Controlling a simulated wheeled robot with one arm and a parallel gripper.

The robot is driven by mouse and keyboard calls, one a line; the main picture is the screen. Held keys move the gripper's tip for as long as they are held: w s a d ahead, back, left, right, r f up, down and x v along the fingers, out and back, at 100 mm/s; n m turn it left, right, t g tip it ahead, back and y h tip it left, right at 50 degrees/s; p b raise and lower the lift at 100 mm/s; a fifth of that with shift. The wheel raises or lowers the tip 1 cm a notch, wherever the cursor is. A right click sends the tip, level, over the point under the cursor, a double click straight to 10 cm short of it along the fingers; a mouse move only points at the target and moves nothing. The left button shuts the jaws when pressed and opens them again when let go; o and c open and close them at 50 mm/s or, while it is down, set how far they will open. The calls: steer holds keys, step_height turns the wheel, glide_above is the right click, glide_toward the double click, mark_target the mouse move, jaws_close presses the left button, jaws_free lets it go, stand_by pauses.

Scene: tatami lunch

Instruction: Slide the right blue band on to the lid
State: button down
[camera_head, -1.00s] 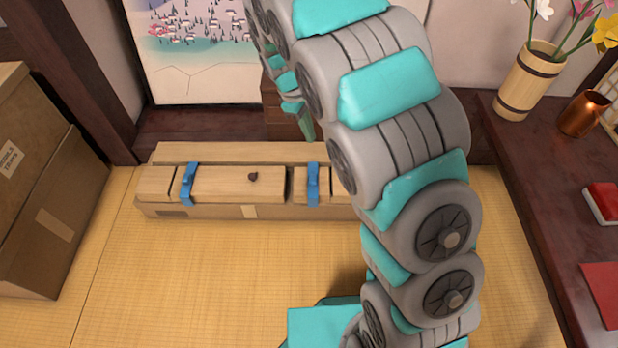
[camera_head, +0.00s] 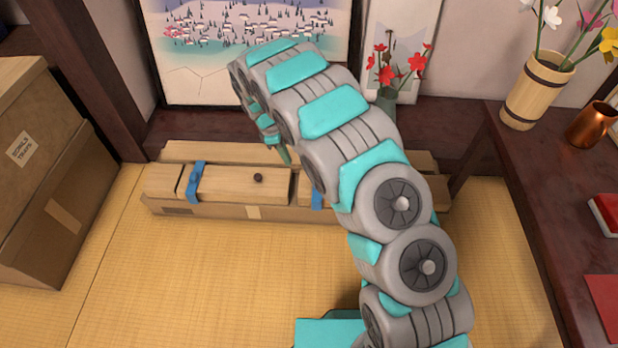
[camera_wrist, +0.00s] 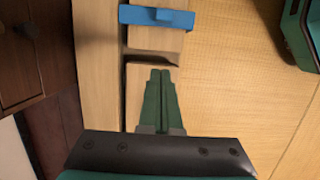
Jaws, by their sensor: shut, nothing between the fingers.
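The long wooden box (camera_head: 230,212) lies on the mat by the back wall. The right blue band (camera_head: 317,196) is partly hidden by my arm in the head view. In the wrist view the right blue band (camera_wrist: 165,17) lies across a wooden piece, apart from the lid's end (camera_wrist: 140,80) by a dark gap. My gripper (camera_wrist: 160,73) is shut and empty, its fingertips over the lid's end, on the lid side of that gap. It also shows in the head view (camera_head: 286,160). I cannot tell whether the fingertips touch the wood.
A left blue band (camera_head: 194,182) crosses the box's left part. Cardboard boxes (camera_head: 50,170) stand at the left. A dark table (camera_head: 545,200) with a flower vase (camera_head: 535,90) is at the right. The mat (camera_head: 220,280) in front of the box is clear.

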steer(key=shift+f, duration=0.1)
steer(key=x, duration=1)
steer(key=shift+s+d, duration=0.1)
steer(key=shift+s, duration=0.05)
steer(key=d, duration=0.2)
steer(key=shift+d, duration=0.95)
steer(key=shift+d, duration=0.1)
steer(key=d+p, duration=0.2)
steer(key=d, duration=1)
steer(key=shift+s+d, duration=0.2)
steer(key=shift+a, duration=0.1)
